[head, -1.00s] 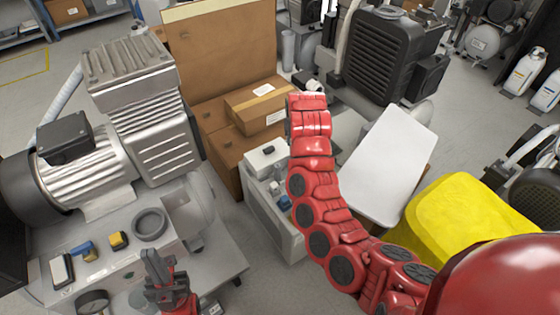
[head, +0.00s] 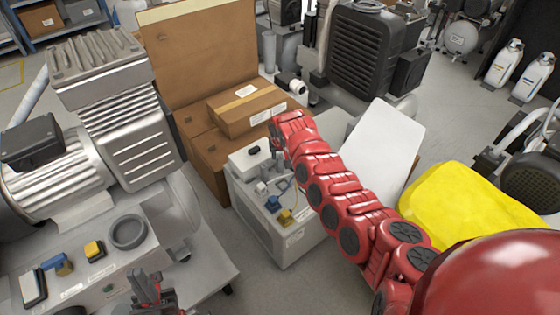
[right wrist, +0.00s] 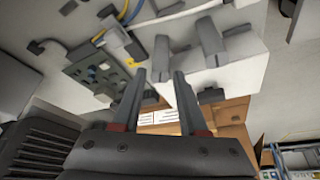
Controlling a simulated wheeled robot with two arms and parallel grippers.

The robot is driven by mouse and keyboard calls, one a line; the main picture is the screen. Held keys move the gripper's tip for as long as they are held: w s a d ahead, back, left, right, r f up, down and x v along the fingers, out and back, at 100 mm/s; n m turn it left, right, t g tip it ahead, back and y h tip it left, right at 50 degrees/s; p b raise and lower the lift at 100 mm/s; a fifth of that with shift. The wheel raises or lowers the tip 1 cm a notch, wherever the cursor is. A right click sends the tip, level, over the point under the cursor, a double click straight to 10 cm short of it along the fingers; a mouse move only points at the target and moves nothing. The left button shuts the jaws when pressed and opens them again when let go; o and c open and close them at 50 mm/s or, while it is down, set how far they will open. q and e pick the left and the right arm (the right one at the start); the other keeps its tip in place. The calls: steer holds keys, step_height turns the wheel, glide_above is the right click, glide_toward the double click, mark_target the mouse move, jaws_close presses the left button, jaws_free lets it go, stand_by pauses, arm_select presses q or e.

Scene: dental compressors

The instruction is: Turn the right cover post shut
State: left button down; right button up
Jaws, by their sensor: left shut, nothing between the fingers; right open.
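A white unit (head: 290,245) stands on the floor at mid-picture in the head view, with small blue, grey and yellow fittings in its open top. In the right wrist view, grey post-like parts (right wrist: 211,42) stick out from a white surface (right wrist: 255,45), beside a panel with wires (right wrist: 95,72). I cannot tell which is the right cover post. My right gripper (right wrist: 158,90) is open and empty, its fingertips pointing toward these parts, apparently apart from them. In the head view its fingers are hidden by my red arm. My left gripper (head: 148,290) is shut and empty at lower left.
A large grey compressor (head: 120,120) stands at left, above a bench with a dark ring (head: 128,232). Cardboard boxes (head: 205,60) stand behind the white unit. A white panel (head: 380,145) and a yellow cover (head: 470,205) lie at right. Grey floor shows between.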

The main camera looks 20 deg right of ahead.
mark_target(280, 162)
steer(key=shift+b+x, duration=0.65)
steer(key=shift+x, duration=0.8)
jaws_close()
